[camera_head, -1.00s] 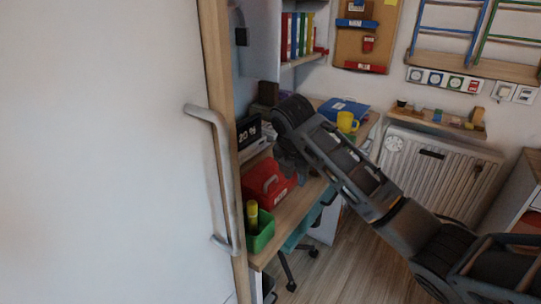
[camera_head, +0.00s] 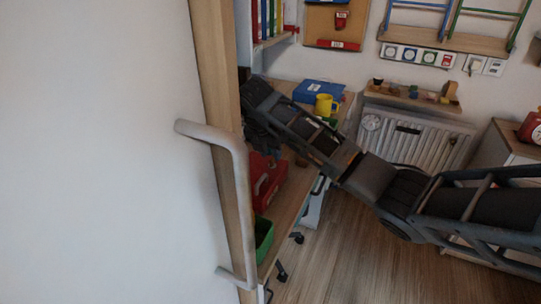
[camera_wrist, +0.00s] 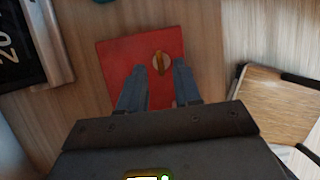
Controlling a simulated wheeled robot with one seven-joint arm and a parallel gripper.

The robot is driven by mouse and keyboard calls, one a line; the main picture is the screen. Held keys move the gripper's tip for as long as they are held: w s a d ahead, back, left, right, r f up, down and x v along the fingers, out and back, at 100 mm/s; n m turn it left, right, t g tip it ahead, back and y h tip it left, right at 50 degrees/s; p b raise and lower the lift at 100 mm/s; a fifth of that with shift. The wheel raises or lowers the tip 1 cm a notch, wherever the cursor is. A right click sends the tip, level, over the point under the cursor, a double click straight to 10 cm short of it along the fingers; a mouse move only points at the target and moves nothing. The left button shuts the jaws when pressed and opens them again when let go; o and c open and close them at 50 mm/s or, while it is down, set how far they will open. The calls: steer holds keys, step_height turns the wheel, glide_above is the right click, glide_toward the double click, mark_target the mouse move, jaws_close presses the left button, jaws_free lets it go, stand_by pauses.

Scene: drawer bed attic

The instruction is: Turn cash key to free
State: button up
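The red cash box (camera_head: 266,182) sits on the desk behind the white door's edge, partly hidden by that edge and my arm. In the wrist view the red cash box (camera_wrist: 118,58) is seen from above. A yellow-brown cash key (camera_wrist: 160,63) stands in a pale round lock on its top. My gripper (camera_wrist: 159,69) is open above the box. Its two fingers lie on either side of the key in the picture, with a gap to each. I cannot tell how high the fingertips are above the key.
The white door (camera_head: 100,150) with its long handle (camera_head: 238,190) stands close on the left. A green bin (camera_head: 263,238), a yellow mug (camera_head: 326,105) and a blue box (camera_head: 318,91) are on the desk. A radiator (camera_head: 412,140) stands behind. Open floor (camera_head: 345,260) lies right of the desk.

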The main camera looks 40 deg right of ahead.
steer(key=shift+x, duration=1.3)
steer(key=shift+c, duration=0.5)
jaws_close()
